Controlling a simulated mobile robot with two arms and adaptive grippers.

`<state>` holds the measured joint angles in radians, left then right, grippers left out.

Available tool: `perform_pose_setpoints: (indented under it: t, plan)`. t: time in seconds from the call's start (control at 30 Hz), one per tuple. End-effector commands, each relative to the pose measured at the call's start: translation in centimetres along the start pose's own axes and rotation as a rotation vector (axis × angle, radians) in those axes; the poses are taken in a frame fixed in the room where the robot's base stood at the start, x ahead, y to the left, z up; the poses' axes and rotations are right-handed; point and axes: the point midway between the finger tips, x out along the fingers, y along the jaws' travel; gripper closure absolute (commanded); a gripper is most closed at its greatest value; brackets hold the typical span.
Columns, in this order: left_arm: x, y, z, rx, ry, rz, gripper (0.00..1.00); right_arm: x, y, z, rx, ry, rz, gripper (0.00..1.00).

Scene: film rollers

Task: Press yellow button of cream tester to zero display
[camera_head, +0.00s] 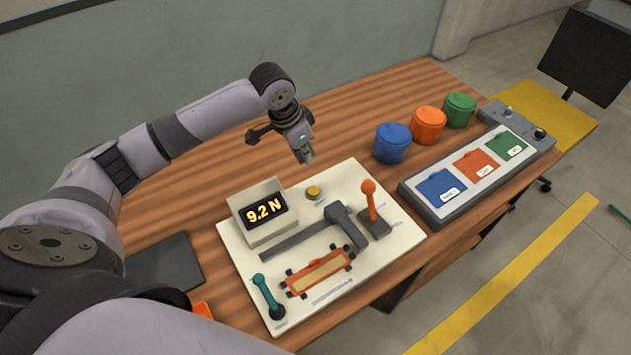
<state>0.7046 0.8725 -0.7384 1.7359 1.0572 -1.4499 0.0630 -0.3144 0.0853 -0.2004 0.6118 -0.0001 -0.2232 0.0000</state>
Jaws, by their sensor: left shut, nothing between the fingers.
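The cream tester (395,260) lies on the wooden table. Its display (265,208) is lit and reads 9.2 N in yellow. The yellow button (314,192) sits on the tester's far side, to the right of the display box. My left gripper (305,158) is shut and empty. It points down just beyond the tester's far edge, above and slightly left of the button in the picture, and apart from it. My right gripper is not in view.
The tester carries an orange-knobbed lever (369,197), a dark sliding jaw (346,226), an orange clamp frame (319,272) and a teal handle (266,291). Blue (391,143), orange (428,125) and green (459,109) containers stand behind a grey panel (420,205). Bare table lies left of the containers.

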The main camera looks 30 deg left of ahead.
Motion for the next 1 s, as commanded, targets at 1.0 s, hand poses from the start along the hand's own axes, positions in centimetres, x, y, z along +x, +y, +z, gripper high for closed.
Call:
perform_pose_setpoints:
  t: [1.0]
  plan:
    - [13.6, 0.1, 1.2, 0.001, 0.000, 0.000, 1.00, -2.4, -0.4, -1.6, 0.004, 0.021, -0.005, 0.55]
